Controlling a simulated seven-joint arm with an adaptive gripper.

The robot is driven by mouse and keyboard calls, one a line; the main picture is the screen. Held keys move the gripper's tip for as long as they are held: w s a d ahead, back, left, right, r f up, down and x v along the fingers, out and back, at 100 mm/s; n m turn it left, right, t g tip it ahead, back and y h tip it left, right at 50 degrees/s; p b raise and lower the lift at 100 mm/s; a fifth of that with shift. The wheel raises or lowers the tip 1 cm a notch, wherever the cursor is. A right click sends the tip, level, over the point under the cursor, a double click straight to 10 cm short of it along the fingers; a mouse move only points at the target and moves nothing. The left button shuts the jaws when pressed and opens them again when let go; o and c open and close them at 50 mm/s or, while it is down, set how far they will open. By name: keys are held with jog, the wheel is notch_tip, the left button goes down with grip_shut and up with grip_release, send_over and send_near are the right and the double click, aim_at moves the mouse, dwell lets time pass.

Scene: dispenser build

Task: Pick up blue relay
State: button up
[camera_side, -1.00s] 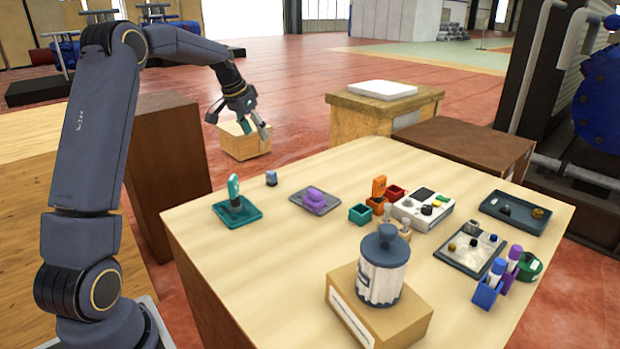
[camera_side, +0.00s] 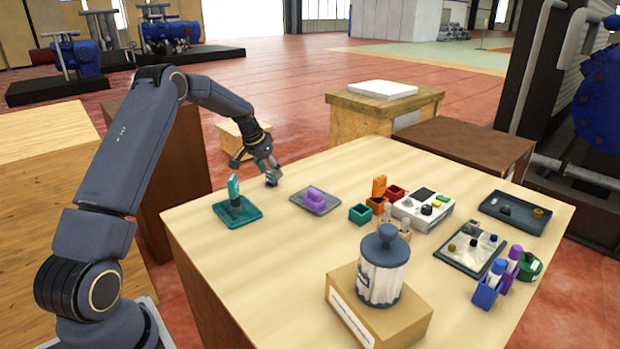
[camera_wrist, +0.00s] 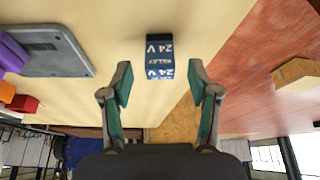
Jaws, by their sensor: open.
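The blue relay (camera_wrist: 159,57) is a small block with white "24 V" and "RELAY" lettering. In the wrist view it stands on the pale table top, ahead of and between my fingertips. My gripper (camera_wrist: 160,82) is open, with a teal-padded finger on each side and nothing held. In the side view my gripper (camera_side: 258,163) is low over the table's far left edge, right at the relay (camera_side: 272,180), which it partly covers. I cannot tell whether a finger touches the relay.
A teal tray with a teal-handled item (camera_side: 236,208) is just left of the relay. A grey tray (camera_side: 315,209) with a purple block (camera_side: 314,195) is to its right. The table edge is close behind the relay. A lidded jar (camera_side: 382,268) stands nearer the front.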

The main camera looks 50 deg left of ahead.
jog(key=shift+x, duration=0.9)
jog(key=shift+c, duration=0.4)
jog(key=shift+r, duration=0.1)
jog(key=c, duration=1)
